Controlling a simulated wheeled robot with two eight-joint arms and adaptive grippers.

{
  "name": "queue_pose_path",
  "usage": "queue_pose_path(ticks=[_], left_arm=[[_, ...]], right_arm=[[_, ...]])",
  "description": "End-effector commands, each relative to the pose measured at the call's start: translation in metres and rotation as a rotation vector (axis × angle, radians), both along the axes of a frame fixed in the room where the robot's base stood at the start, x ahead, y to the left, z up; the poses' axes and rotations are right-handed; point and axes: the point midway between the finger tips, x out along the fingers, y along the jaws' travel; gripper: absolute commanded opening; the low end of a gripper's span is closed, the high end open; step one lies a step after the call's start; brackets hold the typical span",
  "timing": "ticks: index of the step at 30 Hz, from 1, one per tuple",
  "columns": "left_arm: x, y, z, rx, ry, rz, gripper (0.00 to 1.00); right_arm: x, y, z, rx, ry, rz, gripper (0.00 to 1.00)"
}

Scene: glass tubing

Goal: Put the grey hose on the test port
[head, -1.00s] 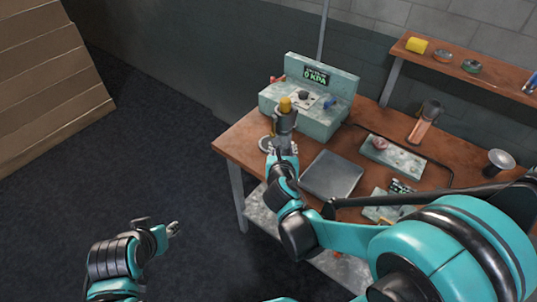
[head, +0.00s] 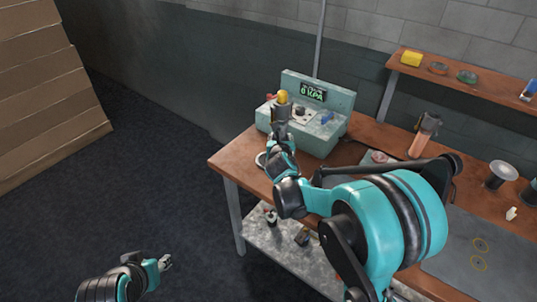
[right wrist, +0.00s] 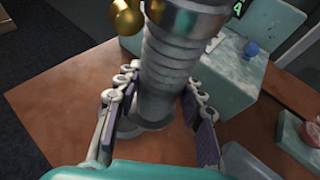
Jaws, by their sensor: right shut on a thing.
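The grey hose (right wrist: 172,65) is ribbed, with a metal collar (right wrist: 185,15) at its top end in the right wrist view. My right gripper (right wrist: 168,108) is shut on it, with one finger on each side. In the head view, the hose (head: 281,114) is roughly upright in my right gripper (head: 280,136), in front of the pale green tester (head: 318,141), whose display reads 0 KPA. A yellow end (head: 283,97) shows above the hose. I cannot make out the test port or any contact with it. My left gripper (head: 165,262) is small at lower left, away from the bench; its jaw state is unclear.
The wooden bench (head: 226,160) has a lower metal shelf (head: 290,262) with small items. An orange-handled tool (head: 423,135) stands to the right of the tester. Open floor lies left of the bench.

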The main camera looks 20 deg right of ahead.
Motion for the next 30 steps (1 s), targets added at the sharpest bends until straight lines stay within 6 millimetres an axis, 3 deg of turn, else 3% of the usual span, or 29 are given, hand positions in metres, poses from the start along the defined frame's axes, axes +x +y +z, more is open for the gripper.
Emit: queue_pose_path(ticks=[3,9,13,20,30], left_arm=[[0.000,0.000,-0.014,0.000,0.000,0.000,0.40],[0.000,0.000,-0.020,0.000,0.000,0.000,0.40],[0.000,0.000,-0.025,0.000,0.000,0.000,0.40],[0.000,0.000,-0.044,0.000,0.000,0.000,0.40],[0.000,0.000,-0.043,0.000,0.000,0.000,0.40]], right_arm=[[0.019,0.019,-0.019,-0.001,-0.001,0.004,0.00],[0.033,0.033,-0.029,-0.001,-0.001,0.000,0.00],[0.035,0.034,-0.036,0.000,0.000,0.000,0.00],[0.035,0.034,-0.070,0.000,0.000,0.000,0.00],[0.034,0.034,-0.071,0.000,0.000,0.000,0.00]])
